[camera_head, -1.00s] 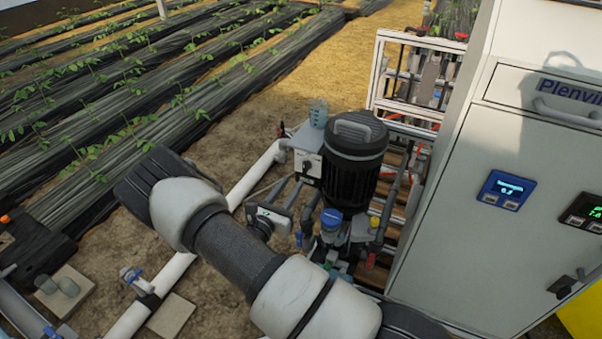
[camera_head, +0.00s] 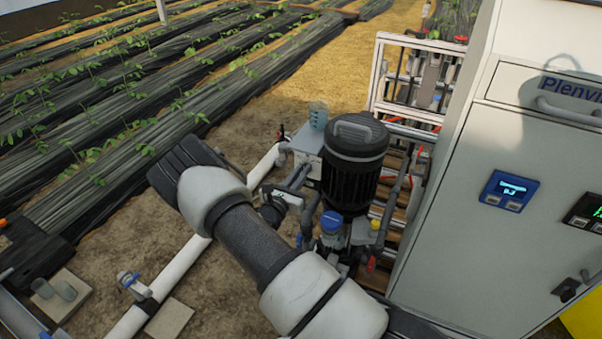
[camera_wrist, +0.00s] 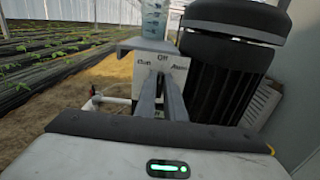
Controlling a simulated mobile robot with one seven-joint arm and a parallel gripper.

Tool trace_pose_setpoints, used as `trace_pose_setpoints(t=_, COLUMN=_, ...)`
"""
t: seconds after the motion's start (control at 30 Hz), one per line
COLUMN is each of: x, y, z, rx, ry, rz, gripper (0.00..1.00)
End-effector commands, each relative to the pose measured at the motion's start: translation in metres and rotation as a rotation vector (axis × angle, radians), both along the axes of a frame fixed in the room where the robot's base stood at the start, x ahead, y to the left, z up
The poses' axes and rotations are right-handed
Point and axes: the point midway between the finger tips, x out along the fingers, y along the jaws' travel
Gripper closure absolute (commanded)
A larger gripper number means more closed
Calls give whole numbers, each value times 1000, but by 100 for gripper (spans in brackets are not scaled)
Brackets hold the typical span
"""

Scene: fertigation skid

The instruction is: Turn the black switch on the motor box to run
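The motor box (camera_head: 309,138) is a small light-grey box on the left side of the black ribbed motor (camera_head: 348,182). In the wrist view the box's white face (camera_wrist: 146,73) carries "Off" at top centre, what looks like "Auto" at right and a blurred label at left. My gripper (camera_wrist: 162,78) points at this face, its two dark fingers close together with their tips just below "Off". The black switch is hidden behind the fingers, so its setting and any contact do not show. In the head view my gripper (camera_head: 299,173) is close to the box front.
A clear measuring cup (camera_head: 318,114) stands on the box. A tall grey cabinet (camera_head: 465,215) rises at right. Pipes and a blue-capped fitting (camera_head: 331,222) lie below the motor. Bare soil is open at left.

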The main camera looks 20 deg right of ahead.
Motion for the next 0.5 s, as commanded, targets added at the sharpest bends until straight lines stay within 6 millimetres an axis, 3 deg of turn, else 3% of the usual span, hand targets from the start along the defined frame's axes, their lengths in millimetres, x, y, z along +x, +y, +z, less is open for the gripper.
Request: trace_pose_setpoints(t=0.5, x=1, y=2, z=1, rx=-70, ry=72, rz=2, gripper=100)
